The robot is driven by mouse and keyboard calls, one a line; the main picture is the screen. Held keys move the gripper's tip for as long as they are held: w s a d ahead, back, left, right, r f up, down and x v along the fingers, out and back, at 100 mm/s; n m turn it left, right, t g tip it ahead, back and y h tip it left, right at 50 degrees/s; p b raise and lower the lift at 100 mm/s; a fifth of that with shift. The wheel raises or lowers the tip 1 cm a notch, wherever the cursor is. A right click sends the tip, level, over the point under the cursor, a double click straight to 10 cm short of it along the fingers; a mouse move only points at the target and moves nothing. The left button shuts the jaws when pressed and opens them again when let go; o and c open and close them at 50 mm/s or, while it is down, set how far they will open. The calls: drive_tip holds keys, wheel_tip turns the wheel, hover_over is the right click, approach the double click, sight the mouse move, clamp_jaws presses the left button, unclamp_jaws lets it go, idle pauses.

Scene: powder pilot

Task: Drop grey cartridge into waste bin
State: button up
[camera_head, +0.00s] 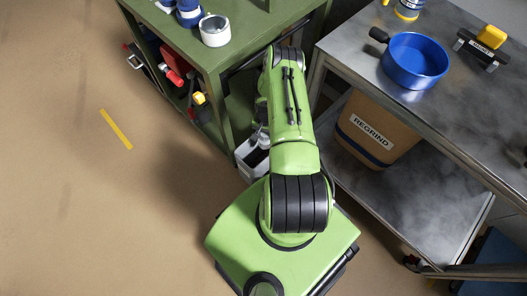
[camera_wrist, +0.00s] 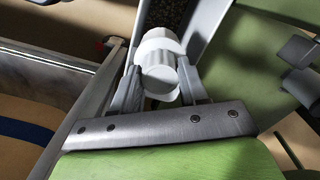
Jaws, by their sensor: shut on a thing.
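In the wrist view, my gripper (camera_wrist: 160,85) is shut on the grey cartridge (camera_wrist: 158,52), a pale grey cylinder between the two fingers. Beyond the cartridge is a light grey bin (camera_wrist: 208,22) with dark contents, apparently the waste bin. The cartridge overlaps its opening in this view; its exact height above the bin is unclear. In the head view, the bin (camera_head: 243,172) stands on the floor between the green bench and the metal table. My arm hides part of the bin, and the cartridge cannot be made out there.
The green bench (camera_head: 232,52) stands at left with a white cup (camera_head: 214,30) on top. The metal table (camera_head: 345,55) at right bears a blue pan (camera_head: 414,60) and a magnet (camera_head: 483,45). A REGRIND box (camera_head: 375,130) sits on its lower shelf. Floor at left is clear.

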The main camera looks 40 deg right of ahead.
drive_tip(key=o, duration=1.2)
drive_tip(key=shift+c, duration=0.2)
drive_tip(key=shift+r, duration=0.15)
wheel_tip(320, 180, up, 16)
drive_tip(key=p, duration=0.5)
drive_tip(key=shift+f+p, duration=0.25)
drive_tip(key=shift+p, duration=0.1)
